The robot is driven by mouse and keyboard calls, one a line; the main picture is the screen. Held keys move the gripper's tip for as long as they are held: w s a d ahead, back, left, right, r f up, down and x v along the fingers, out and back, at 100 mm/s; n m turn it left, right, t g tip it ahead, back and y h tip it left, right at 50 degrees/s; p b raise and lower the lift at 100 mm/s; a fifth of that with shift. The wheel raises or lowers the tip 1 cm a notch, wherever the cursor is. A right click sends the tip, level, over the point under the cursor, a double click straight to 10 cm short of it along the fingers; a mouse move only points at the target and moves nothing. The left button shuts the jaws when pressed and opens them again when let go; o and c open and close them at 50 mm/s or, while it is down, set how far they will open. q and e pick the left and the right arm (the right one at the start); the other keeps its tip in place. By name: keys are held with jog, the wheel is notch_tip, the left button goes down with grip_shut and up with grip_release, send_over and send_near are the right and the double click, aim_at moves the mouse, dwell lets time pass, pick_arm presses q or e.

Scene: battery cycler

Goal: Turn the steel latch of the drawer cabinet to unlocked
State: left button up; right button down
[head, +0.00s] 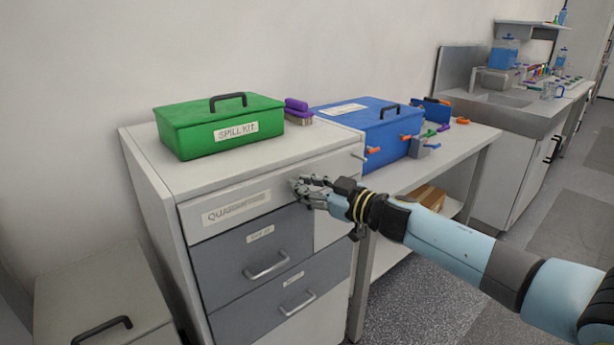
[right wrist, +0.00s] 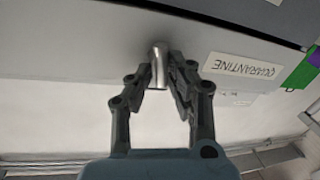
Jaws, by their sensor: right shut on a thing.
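The drawer cabinet (head: 162,215) stands left of centre in the head view. Its white top drawer front (head: 330,164) carries a label (head: 236,207) reading QUARANTINE. In the right wrist view the steel latch (right wrist: 159,62) is a short metal bar, standing about upright in the picture, with the label (right wrist: 243,72) to its right. My right gripper (head: 300,187) is at the top drawer front, right of the label. Its fingers are closed on the latch from both sides. In the head view the fingers hide the latch. My left gripper is not in view.
A green SPILL KIT box (head: 180,128) sits on the cabinet top, with a purple-handled brush (head: 298,111) beside it. Grey drawers with bar handles (head: 266,266) lie below. A blue box (head: 390,132) stands on the bench to the right. A low cabinet (head: 75,285) is at lower left.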

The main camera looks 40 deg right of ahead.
jog(key=n+p, duration=0.1)
jog(key=n, duration=0.1)
jog(key=n+h+p, duration=0.1)
jog(key=n+p, duration=0.1)
jog(key=a+n+g+p, duration=0.1)
jog(key=n+p, duration=0.1)
jog(key=n, duration=0.1)
jog(key=shift+s+f+h, duration=0.15)
jog(key=shift+f+h, duration=0.15)
jog(key=shift+f, duration=0.05)
jog(key=n, duration=0.3)
jog(key=shift+s+a+f+h, duration=0.1)
jog(key=shift+a+f+h, duration=0.05)
jog(key=shift+f+h, duration=0.2)
jog(key=shift+f+n+h, duration=0.15)
jog(key=shift+n+h, duration=0.3)
jog(key=shift+n, duration=0.85)
jog(key=shift+a, duration=0.1)
